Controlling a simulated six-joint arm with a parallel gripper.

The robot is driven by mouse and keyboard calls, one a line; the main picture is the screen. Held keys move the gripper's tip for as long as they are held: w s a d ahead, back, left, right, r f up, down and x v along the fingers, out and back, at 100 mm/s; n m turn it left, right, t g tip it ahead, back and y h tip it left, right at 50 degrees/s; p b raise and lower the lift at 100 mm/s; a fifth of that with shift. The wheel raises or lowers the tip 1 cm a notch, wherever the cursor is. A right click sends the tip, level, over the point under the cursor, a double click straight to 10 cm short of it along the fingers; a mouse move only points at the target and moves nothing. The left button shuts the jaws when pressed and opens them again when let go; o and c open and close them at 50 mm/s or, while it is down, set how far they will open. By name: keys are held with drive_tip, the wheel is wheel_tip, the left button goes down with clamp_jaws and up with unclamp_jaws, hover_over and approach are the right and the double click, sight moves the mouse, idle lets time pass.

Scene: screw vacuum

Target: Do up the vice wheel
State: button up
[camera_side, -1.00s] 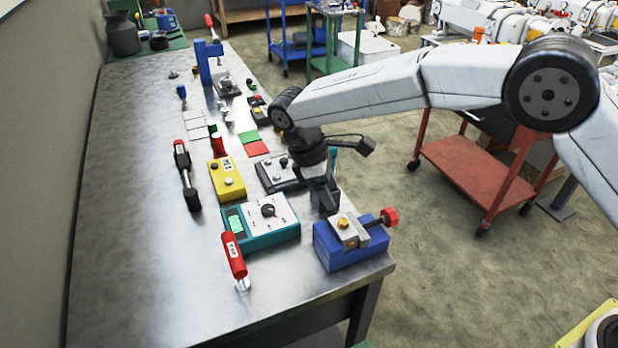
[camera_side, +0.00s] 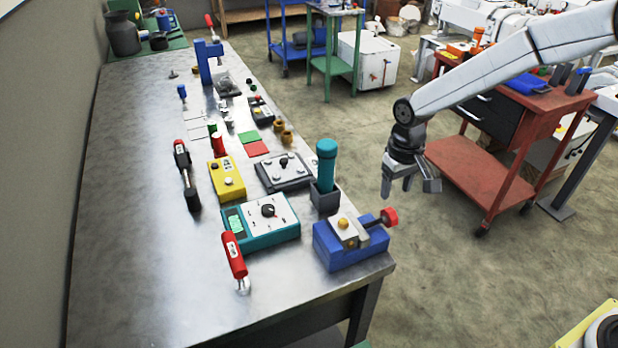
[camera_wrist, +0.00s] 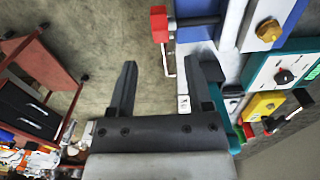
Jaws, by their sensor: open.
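The blue vice (camera_side: 340,243) sits at the near right corner of the metal bench. Its red wheel (camera_side: 389,217) sticks out past the bench edge on a shaft. In the wrist view the red wheel (camera_wrist: 158,22) shows at the top, ahead of my fingers, with the blue vice body (camera_wrist: 199,18) to its right. My gripper (camera_side: 411,194) is open and empty. It hangs beyond the bench's right edge, up and to the right of the wheel in the side view, apart from it. The wrist view shows both fingers (camera_wrist: 162,82) spread with nothing between them.
A teal cylinder in a dark holder (camera_side: 326,172) stands upright behind the vice. A teal meter box (camera_side: 262,221), a grey box (camera_side: 284,172), a yellow box (camera_side: 227,178) and a red-handled tool (camera_side: 234,256) lie on the bench. A red cart (camera_side: 465,165) stands behind my gripper.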

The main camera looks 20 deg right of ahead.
sight(391, 210)
drive_tip(key=shift+f, duration=0.1)
drive_tip(key=shift+f, duration=3.8)
clamp_jaws()
